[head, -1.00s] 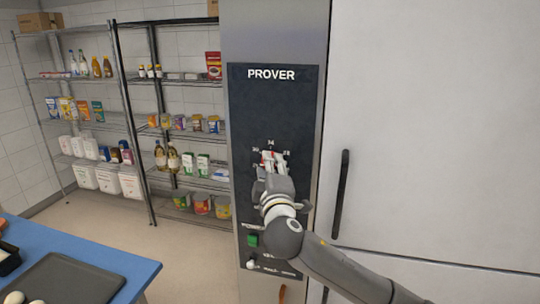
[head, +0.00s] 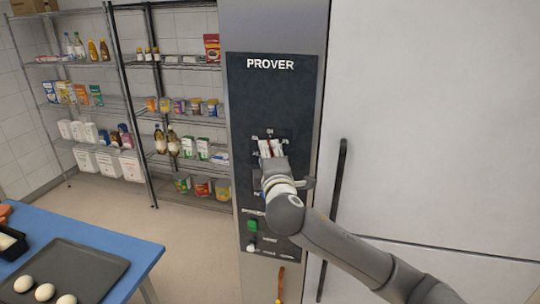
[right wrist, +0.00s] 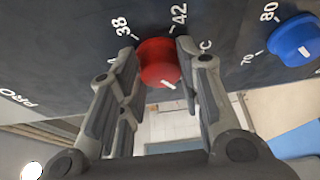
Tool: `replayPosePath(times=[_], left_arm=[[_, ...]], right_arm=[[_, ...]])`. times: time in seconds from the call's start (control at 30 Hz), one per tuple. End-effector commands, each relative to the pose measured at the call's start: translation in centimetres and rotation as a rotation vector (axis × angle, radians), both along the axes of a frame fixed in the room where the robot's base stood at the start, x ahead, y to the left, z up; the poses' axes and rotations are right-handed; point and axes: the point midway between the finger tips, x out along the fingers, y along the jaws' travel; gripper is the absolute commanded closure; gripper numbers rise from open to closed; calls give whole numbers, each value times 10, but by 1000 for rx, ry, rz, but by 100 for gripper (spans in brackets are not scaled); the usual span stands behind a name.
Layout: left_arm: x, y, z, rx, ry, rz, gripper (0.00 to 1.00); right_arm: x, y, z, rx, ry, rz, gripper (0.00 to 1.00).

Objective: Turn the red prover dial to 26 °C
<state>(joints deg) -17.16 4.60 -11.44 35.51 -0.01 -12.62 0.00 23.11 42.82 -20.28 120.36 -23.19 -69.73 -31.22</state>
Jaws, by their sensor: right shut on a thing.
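The red prover dial (right wrist: 158,62) shows in the right wrist view, between the fingers of my right gripper (right wrist: 160,52). The fingers are shut on it from both sides. A white pointer mark shows on the dial's lower edge in that view. The scale numbers 38 and 42 are readable beside it; 26 is not in sight there. In the head view my right gripper (head: 271,150) reaches the dark prover panel (head: 274,98) and mostly hides the dial and its scale. My left gripper is not in view.
A blue dial (right wrist: 293,40) sits beside the red one. A green switch (head: 252,225) and a white knob (head: 251,247) are lower on the panel. A dark door handle (head: 340,205) stands to the right. A blue table (head: 120,241) with a tray (head: 92,262) is at lower left.

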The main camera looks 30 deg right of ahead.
Motion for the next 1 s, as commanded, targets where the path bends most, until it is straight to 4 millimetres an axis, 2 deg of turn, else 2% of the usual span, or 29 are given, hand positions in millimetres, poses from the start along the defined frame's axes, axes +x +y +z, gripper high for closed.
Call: replayPosePath(times=[0.07, 0.1, 0.27, 0.67, 0.87, 1.0], left_arm=[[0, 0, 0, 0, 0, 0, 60], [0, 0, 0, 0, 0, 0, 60], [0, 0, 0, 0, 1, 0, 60], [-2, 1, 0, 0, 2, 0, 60], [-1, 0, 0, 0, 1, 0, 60], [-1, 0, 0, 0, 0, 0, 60]], right_arm=[[0, 0, 0, 0, 1, 0, 91], [0, 0, 0, 0, 1, 0, 66], [0, 0, 0, 0, 1, 0, 46], [-3, 2, -1, 1, 0, 0, 45], [-25, 13, -1, 3, 1, 3, 45], [-49, 26, -1, 4, 0, 3, 45]])
